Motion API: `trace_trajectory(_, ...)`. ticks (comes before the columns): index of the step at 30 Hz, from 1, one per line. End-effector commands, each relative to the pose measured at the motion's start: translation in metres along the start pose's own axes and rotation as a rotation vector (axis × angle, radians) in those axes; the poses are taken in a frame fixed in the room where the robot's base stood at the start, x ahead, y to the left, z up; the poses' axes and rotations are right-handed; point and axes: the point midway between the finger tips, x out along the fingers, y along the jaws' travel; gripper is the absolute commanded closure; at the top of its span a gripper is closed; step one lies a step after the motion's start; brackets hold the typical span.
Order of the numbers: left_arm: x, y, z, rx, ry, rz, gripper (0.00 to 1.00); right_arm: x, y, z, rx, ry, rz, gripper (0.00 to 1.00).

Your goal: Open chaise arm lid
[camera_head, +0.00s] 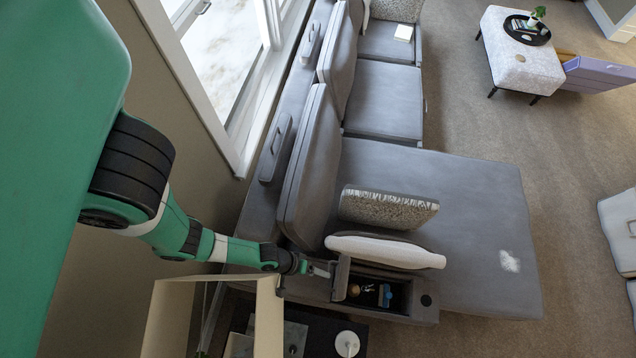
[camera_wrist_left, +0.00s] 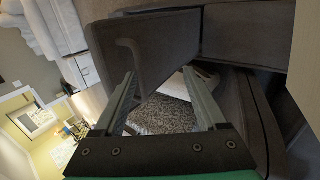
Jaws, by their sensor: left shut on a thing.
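The chaise arm lid (camera_head: 341,278) is a grey upholstered panel standing raised at the left end of the chaise arm. The arm's dark compartment (camera_head: 402,291) is open beside it, with a blue item (camera_head: 386,293) and a small tan item (camera_head: 354,290) inside. My left gripper (camera_head: 327,269) is at the raised lid, shut on it. In the left wrist view the lid (camera_wrist_left: 172,38) with its bar handle (camera_wrist_left: 132,52) is just ahead of my left gripper (camera_wrist_left: 160,78); the exact contact is hard to make out. My right gripper is not in view.
A white cushion (camera_head: 385,251) and a patterned pillow (camera_head: 388,208) lie close behind the compartment. A pale panel-like piece (camera_head: 269,315) and a dark low table (camera_head: 295,341) stand near my left forearm. The window wall is on the left.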

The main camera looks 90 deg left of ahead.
Motion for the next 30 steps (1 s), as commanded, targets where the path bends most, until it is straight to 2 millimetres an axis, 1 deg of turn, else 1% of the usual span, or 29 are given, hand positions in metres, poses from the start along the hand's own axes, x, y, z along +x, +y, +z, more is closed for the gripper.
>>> trace_trajectory(1,-0.001,-0.016,0.002,-0.004,-0.005,-0.027,0.58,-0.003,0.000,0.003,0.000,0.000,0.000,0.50)
trace_trajectory(7,-0.009,-0.030,0.001,-0.007,-0.004,-0.027,0.58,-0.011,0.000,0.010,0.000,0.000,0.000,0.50)
trace_trajectory(11,-0.016,-0.036,0.002,-0.005,-0.005,-0.022,0.58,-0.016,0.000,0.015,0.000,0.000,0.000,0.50)
trace_trajectory(15,-0.019,-0.045,-0.001,-0.013,0.002,-0.029,0.58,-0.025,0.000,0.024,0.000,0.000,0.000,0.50)
trace_trajectory(24,-0.030,-0.052,0.000,-0.008,-0.001,-0.018,0.58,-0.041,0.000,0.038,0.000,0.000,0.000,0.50)
trace_trajectory(30,-0.035,-0.049,0.001,0.000,-0.004,-0.010,0.58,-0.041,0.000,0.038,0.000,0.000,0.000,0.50)
